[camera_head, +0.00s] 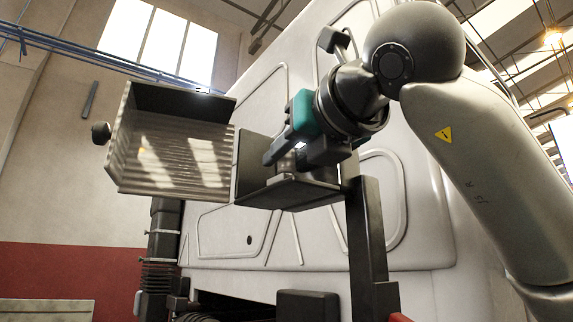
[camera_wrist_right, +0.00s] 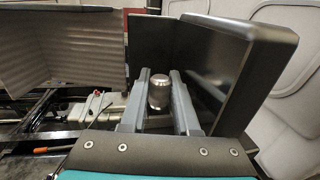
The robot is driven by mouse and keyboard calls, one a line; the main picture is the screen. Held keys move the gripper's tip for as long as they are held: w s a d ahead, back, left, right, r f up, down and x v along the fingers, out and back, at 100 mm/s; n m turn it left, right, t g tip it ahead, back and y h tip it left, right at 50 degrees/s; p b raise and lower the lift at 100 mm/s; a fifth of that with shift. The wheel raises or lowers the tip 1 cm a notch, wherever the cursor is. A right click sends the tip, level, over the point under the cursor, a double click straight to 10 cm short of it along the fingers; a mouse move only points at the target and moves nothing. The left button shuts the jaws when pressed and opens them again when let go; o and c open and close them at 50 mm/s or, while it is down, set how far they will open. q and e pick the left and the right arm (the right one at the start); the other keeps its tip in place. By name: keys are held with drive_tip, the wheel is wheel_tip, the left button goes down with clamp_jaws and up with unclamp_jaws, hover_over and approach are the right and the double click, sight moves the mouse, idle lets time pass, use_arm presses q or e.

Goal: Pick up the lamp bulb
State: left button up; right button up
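The lamp bulb appears to be the small metallic cylinder (camera_wrist_right: 158,92) in the right wrist view. It stands between the two grey fingers of my right gripper (camera_wrist_right: 160,88). The fingers are apart on either side of it, and I cannot tell whether both touch it. In the head view my right gripper (camera_head: 294,152) reaches into a dark open holder (camera_head: 290,195), with its fingers low over the holder's floor. The bulb is mostly hidden there. My left gripper is not in view.
A ribbed metal box (camera_head: 170,160) stands left of the dark holder. A dark upright post (camera_head: 366,235) is close at the right. A white vehicle body (camera_head: 410,215) rises behind. In the wrist view a dark panel (camera_wrist_right: 240,65) stands close right of my fingers.

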clamp_jaws()
